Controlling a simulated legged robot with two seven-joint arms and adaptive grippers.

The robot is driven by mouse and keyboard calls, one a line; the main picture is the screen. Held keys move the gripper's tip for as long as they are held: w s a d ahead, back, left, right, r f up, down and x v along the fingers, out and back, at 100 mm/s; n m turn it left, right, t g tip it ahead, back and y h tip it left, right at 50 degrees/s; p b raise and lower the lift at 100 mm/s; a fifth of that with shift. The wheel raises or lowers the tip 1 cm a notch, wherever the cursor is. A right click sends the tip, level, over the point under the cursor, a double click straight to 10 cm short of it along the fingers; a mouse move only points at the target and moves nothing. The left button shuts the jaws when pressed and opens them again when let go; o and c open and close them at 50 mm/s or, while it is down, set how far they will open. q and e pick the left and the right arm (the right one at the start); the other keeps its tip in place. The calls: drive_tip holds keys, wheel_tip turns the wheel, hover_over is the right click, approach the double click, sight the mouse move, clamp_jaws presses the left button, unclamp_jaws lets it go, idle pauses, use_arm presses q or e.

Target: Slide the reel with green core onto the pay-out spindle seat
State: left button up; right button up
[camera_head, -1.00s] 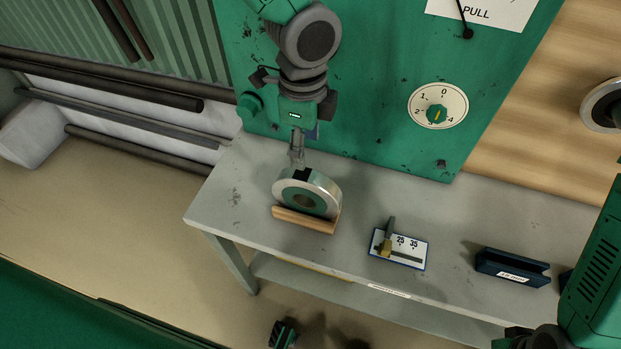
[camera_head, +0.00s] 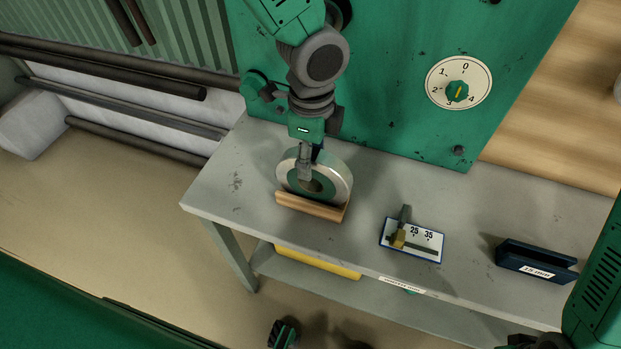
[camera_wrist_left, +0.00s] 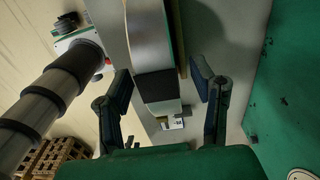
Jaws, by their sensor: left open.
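The reel with the green core (camera_head: 340,178) stands on edge in a wooden cradle (camera_head: 312,207) on the grey bench. It has a pale metallic rim with a black band. My left gripper (camera_head: 305,165) is down at the reel, with one finger across its near face. In the left wrist view, the reel (camera_wrist_left: 150,42) lies between the spread fingers of the left gripper (camera_wrist_left: 160,78), with gaps on both sides. I cannot make out the pay-out spindle seat for certain.
Right of the cradle on the bench (camera_head: 225,190) are a small white gauge plate (camera_head: 425,250) marked 25 and 35 and a dark blue block (camera_head: 535,262). A green panel (camera_head: 400,100) with a numbered dial (camera_head: 458,82) rises behind. The bench's left end is clear.

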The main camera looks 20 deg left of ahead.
use_arm(q)
drive_tip(key=shift+d+r, duration=0.1)
drive_tip(key=shift+d, duration=0.4)
use_arm(e)
drive_tip(key=shift+d, duration=0.35)
use_arm(q)
drive_tip(key=shift+a+p, duration=0.25)
drive_tip(key=shift+p, duration=0.1)
drive_tip(key=shift+a, duration=0.1)
use_arm(e)
drive_tip(key=shift+a+r, duration=0.3)
drive_tip(key=shift+r, duration=0.1)
use_arm(q)
drive_tip(key=shift+d+p, duration=0.2)
drive_tip(key=shift+p, duration=0.2)
use_arm(e)
drive_tip(key=shift+d+r, duration=0.2)
drive_tip(key=shift+r, duration=0.1)
